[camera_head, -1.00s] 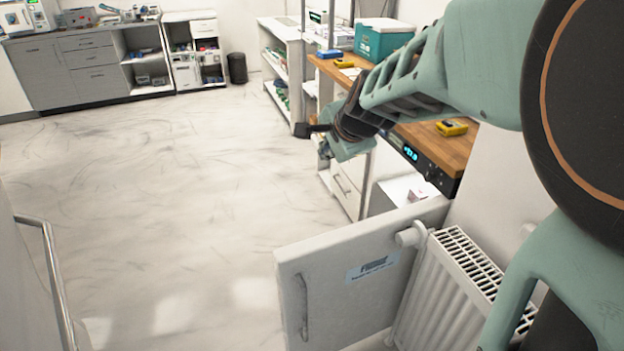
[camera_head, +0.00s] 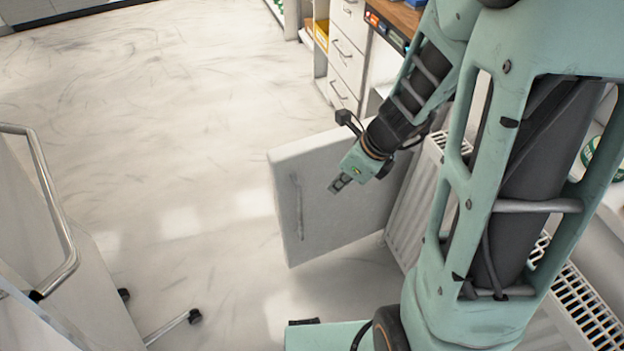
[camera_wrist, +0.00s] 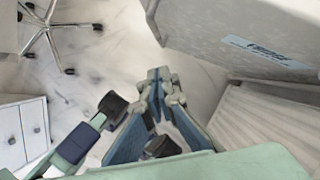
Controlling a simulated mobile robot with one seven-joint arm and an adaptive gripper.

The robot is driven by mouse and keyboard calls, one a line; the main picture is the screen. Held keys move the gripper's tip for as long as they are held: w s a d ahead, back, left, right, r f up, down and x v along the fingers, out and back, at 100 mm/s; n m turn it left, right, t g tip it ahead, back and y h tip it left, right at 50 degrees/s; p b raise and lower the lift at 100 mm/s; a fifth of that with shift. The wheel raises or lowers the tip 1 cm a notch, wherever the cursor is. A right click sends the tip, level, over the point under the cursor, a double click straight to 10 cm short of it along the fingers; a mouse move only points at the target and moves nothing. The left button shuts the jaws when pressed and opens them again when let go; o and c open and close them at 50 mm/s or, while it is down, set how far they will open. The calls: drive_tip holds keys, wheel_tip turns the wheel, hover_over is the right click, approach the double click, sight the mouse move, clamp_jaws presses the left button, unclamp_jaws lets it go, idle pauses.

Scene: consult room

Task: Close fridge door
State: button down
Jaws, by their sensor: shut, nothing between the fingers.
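The fridge door (camera_head: 330,205) stands open in the head view, swung out from the counter, with its handled outer face towards me and a vertical bar handle (camera_head: 297,205) near its left edge. In the wrist view the door (camera_wrist: 225,25) fills the upper right, with a blue label on it. My gripper (camera_head: 338,187) is shut and empty, in front of the door face in the head view. In the wrist view its fingertips (camera_wrist: 158,80) are together, to the lower left of the door. I cannot tell whether it touches the door. The fridge interior is hidden.
A white radiator (camera_head: 415,200) stands close beside the door, partly behind my arm. A drawer unit (camera_head: 345,55) is beyond. A metal-railed cart (camera_head: 60,230) stands at the left. Open floor (camera_head: 150,120) lies between. A wheeled chair base (camera_wrist: 48,30) shows in the wrist view.

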drive_tip(key=w+a+f+b, duration=0.4)
drive_tip(key=a+f, duration=0.2)
drive_tip(key=f, duration=0.3)
drive_tip(key=shift+w+b, duration=0.25)
drive_tip(key=shift+b, duration=0.1)
drive_tip(key=shift+w+a, duration=0.1)
drive_tip(key=shift+a, duration=0.1)
